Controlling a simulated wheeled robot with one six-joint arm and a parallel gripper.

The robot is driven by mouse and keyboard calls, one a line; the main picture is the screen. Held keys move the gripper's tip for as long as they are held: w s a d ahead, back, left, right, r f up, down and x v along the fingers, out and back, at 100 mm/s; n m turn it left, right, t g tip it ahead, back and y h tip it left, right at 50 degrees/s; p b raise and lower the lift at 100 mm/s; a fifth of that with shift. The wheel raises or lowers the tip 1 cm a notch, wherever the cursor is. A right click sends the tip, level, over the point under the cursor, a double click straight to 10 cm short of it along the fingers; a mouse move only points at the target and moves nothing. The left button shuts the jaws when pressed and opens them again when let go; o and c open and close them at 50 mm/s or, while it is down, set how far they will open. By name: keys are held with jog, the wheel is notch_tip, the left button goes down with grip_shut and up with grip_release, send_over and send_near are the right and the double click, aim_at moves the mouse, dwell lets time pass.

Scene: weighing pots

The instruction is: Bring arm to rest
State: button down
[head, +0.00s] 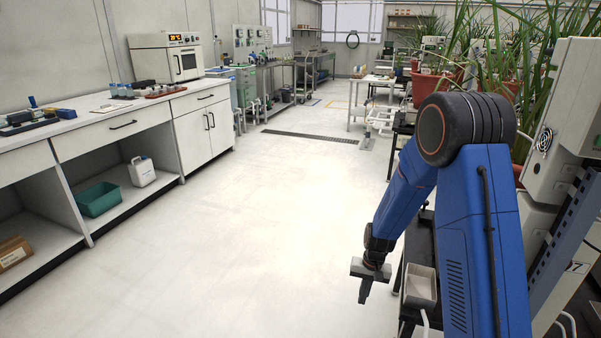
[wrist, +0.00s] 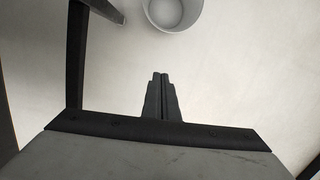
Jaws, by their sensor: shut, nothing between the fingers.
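My gripper (head: 365,288) hangs low on the right side of the head view, at the end of my blue arm, pointing down over the pale floor. In the wrist view my gripper (wrist: 160,78) shows its two dark fingers side by side, shut, with nothing between them. My arm is bent, with its black elbow high and the forearm slanting down to the left.
A round white container (wrist: 172,14) shows at the top of the wrist view, apart from the fingers. Potted plants (head: 433,85) stand behind my arm. A white counter (head: 100,122) runs along the left. The middle floor (head: 250,220) is clear.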

jog(key=s+d+r+n+t, duration=0.15)
jog(key=s+r, duration=0.35)
jog(key=r, duration=0.7)
jog(key=s+d+r+t, duration=0.15)
jog(key=s+r, duration=0.45)
jog(key=r, duration=0.7)
jog(key=s+d+r+t, duration=0.1)
jog(key=s+r, duration=0.2)
jog(key=s, duration=0.4)
jog(key=s+d+r, duration=0.1)
jog(key=s+r, duration=0.3)
jog(key=s, duration=0.3)
jog(key=s+d+r+n+t+h, duration=0.1)
jog(key=s+d+r, duration=0.1)
jog(key=s+r, duration=0.2)
jog(key=shift+s+t, duration=0.3)
jog(key=shift+s, duration=1.15)
jog(key=shift+d, duration=0.1)
